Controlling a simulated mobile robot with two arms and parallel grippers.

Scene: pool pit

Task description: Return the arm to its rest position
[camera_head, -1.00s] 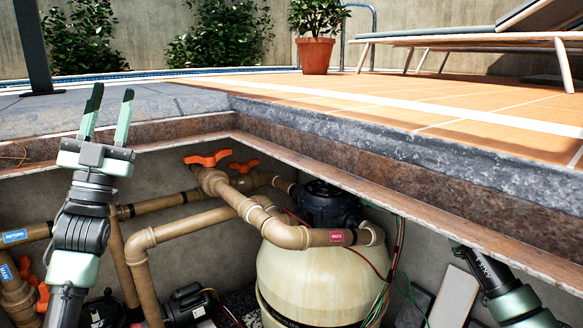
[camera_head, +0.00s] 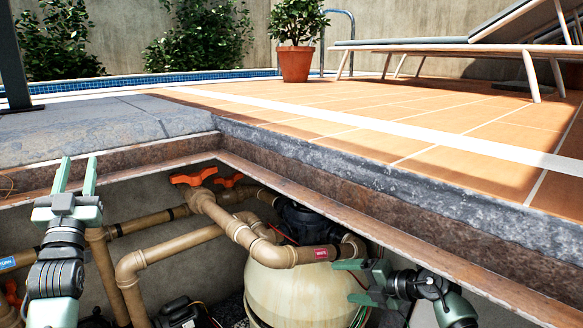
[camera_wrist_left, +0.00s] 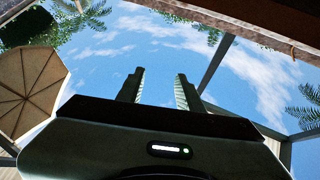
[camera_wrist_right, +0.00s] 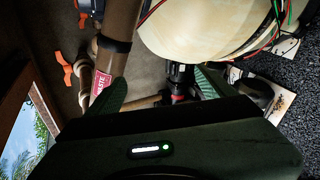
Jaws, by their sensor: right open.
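My left gripper (camera_head: 76,178) stands upright at the left of the head view, in front of the pit's left side and stone edge. Its fingers are apart and empty. In the left wrist view the open fingers (camera_wrist_left: 158,92) point up at the sky. My right gripper (camera_head: 347,282) is at the lower right of the head view, below the pit edge, pointing left in front of the cream filter tank (camera_head: 280,290). Its fingers are open. In the right wrist view they (camera_wrist_right: 158,90) are spread with nothing gripped between them, the tank and pipes beyond.
The stone pit edge (camera_head: 350,178) with its rusty lip runs diagonally above my right gripper. Brown pipes (camera_head: 145,258) and orange valve handles (camera_head: 193,177) fill the pit. A potted plant (camera_head: 296,65) and a lounger (camera_head: 470,55) stand on the deck behind.

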